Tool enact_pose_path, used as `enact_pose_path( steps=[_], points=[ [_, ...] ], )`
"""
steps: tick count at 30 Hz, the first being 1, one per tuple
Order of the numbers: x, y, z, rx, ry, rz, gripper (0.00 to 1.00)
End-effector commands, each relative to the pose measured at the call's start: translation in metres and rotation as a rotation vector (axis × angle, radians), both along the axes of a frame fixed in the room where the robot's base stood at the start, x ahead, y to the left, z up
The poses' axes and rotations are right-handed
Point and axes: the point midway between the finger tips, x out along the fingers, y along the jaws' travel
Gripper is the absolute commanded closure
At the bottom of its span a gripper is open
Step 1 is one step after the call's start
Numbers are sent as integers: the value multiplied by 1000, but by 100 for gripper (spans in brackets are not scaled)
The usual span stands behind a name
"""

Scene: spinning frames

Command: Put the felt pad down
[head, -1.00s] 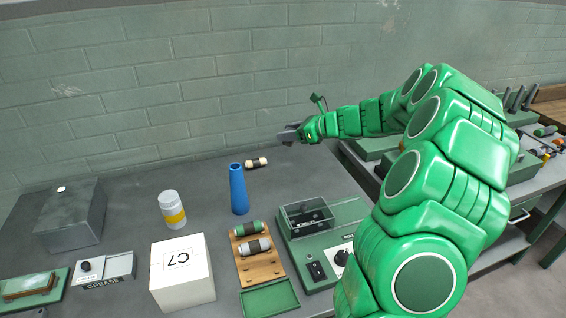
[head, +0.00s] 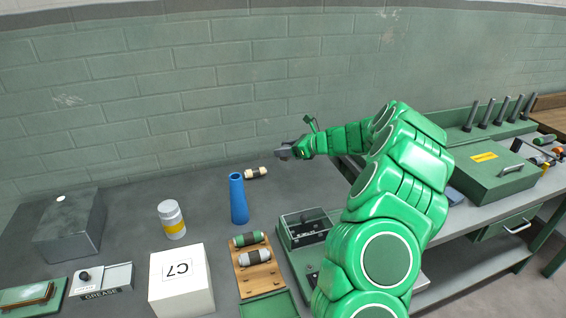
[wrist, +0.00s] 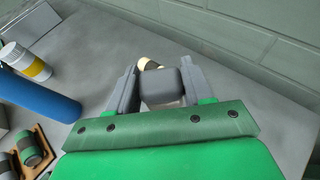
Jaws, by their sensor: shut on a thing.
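The felt pad (wrist: 160,86) shows in the wrist view as a dark grey block with rounded edges. My gripper (wrist: 158,84) is shut on it, with a grey finger on each side. In the head view my gripper (head: 284,152) is above the back of the bench, right of a cream and dark spool (head: 257,173). The pad cannot be made out clearly there. In the wrist view the cream end of the spool (wrist: 148,63) shows just beyond the pad. The pad's underside is hidden.
A blue tapered bottle (head: 238,198) stands left of my gripper. A wooden rack (head: 260,276) with two spools, a white C7 box (head: 181,281) and a yellow-banded jar (head: 172,219) are nearer. A green machine (head: 304,232) is front right. Bare bench lies around the cream spool.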

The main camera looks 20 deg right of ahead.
Motion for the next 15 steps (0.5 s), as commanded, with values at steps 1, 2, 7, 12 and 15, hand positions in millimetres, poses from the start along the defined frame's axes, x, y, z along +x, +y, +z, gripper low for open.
enact_pose_path(
  steps=[1, 2, 7, 12, 15],
  points=[
    [6, 0, -3, -1, 0, 1, 79],
    [9, -1, -4, -1, 0, 0, 79],
    [23, -2, -21, 1, 2, 3, 79],
    [36, -6, -34, 0, 0, 1, 79],
    [42, -7, -45, -1, 2, 1, 79]
  ],
)
